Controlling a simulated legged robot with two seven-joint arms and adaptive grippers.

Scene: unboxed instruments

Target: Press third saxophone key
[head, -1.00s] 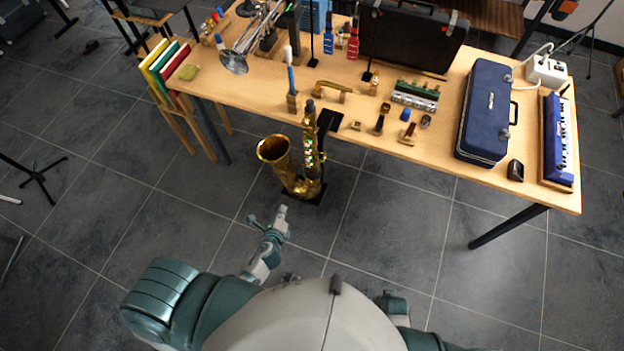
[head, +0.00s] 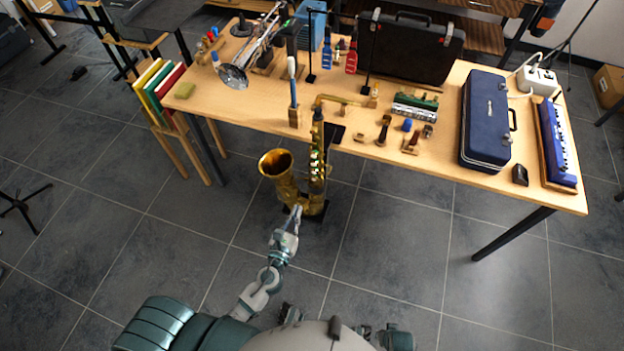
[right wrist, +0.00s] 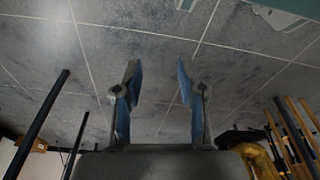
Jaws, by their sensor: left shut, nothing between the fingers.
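A brass saxophone (head: 283,184) stands upright on a dark stand on the floor, in front of the table. Its bell opens up and left, and its key column (head: 316,165) runs up the right side; single keys are too small to tell apart. My left gripper (head: 297,210) is shut and empty, just in front of the saxophone's lower body; I cannot tell whether it touches. My right gripper (right wrist: 158,85) is open and empty in the right wrist view, its fingers well apart. A gold curved part (right wrist: 258,160), likely the saxophone, shows at lower right there.
The floor in front is clear.

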